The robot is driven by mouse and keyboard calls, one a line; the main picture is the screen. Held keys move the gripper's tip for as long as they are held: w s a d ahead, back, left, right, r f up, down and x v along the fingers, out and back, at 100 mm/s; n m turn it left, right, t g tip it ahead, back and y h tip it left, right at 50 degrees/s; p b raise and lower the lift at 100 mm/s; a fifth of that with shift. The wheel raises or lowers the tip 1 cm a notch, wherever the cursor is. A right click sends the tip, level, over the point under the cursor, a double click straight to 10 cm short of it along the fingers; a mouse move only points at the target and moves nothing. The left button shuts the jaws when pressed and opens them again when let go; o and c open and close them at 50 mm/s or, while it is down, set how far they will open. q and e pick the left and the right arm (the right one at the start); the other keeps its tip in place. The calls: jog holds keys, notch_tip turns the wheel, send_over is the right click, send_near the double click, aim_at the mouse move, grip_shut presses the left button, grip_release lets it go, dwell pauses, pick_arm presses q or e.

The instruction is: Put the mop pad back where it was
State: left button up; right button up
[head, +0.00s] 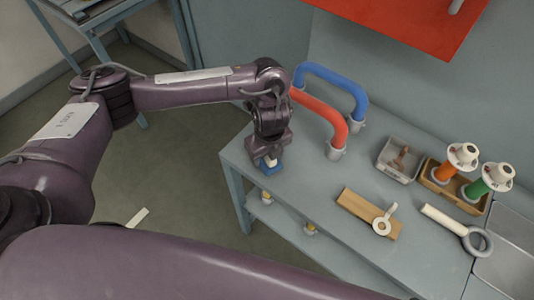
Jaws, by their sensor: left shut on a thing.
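My left gripper (269,157) points down over the left end of the grey-blue bench (300,185). It is shut on a small blue pad with a pale top, which I take for the mop pad (272,169). The pad is at or just above the bench top, near the left edge; I cannot tell whether it touches. The gripper hides part of it. My right gripper is not in view.
Red (320,115) and blue (335,78) bent pipes stand behind the gripper.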

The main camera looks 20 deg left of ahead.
pick_arm(q)
jog(key=shift+f, duration=0.1)
jog(key=o, duration=0.4)
jog(key=shift+f, duration=0.1)
jog(key=o, duration=0.5)
jog(key=shift+r, duration=0.3)
jog(key=r, duration=0.4)
jog(key=r+p, duration=0.1)
jog(key=r, duration=0.3)
jog(key=s+d+r+p, duration=0.1)
jog(key=r, duration=0.2)
jog(key=shift+r, duration=0.4)
